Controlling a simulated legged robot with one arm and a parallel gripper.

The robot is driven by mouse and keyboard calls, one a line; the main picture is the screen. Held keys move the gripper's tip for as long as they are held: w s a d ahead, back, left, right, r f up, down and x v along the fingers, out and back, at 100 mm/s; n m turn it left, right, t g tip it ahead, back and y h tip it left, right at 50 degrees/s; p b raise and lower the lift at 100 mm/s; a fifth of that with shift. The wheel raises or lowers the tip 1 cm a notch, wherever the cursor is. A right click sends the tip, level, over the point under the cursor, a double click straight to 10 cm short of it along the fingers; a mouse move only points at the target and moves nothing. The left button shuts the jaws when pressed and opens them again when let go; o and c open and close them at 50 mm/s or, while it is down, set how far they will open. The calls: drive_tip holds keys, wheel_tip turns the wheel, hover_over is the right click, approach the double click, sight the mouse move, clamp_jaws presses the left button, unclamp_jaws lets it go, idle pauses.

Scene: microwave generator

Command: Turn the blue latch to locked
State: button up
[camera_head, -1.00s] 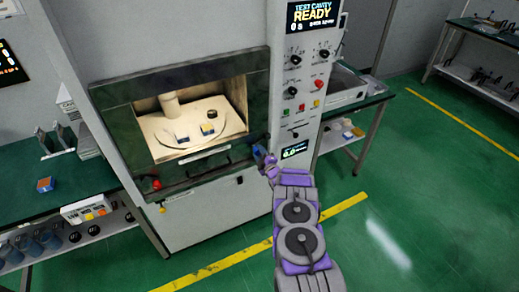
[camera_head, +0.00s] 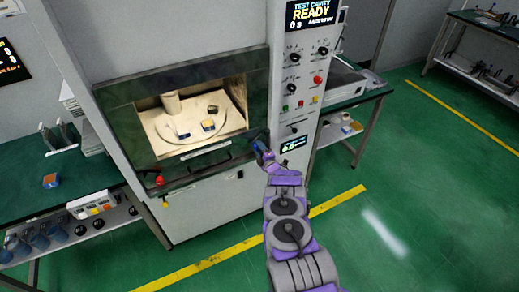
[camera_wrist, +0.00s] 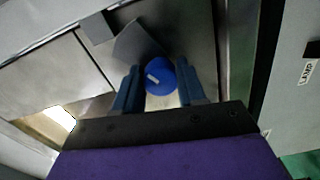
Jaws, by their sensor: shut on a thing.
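The blue latch (camera_wrist: 160,76) is a round knob with a short white mark, on the metal front of the machine in the wrist view. My gripper (camera_wrist: 154,88) has one blue finger on each side of the knob and is shut on it. In the head view my gripper (camera_head: 262,150) is at the lower right corner of the dark door frame (camera_head: 190,178), and it hides most of the latch there. The white mark is tilted, running from upper left to lower right.
The lit cavity (camera_head: 190,120) holds small items on a round plate. A red knob (camera_head: 160,180) sits at the door's lower left. A control panel (camera_head: 300,85) rises just right of my gripper. A green bench (camera_head: 60,190) stands left; the floor at right is open.

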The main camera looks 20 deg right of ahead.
drive_tip(key=o, duration=0.8)
drive_tip(key=shift+a+f, duration=0.15)
drive_tip(key=shift+f, duration=0.15)
drive_tip(key=shift+o, duration=1.3)
drive_tip(key=shift+r, duration=0.15)
drive_tip(key=s+p, duration=0.3)
drive_tip(key=s, duration=1.4)
drive_tip(key=shift+s+d+p, duration=0.15)
drive_tip(key=shift+d+p, duration=0.15)
drive_tip(key=shift+d, duration=0.05)
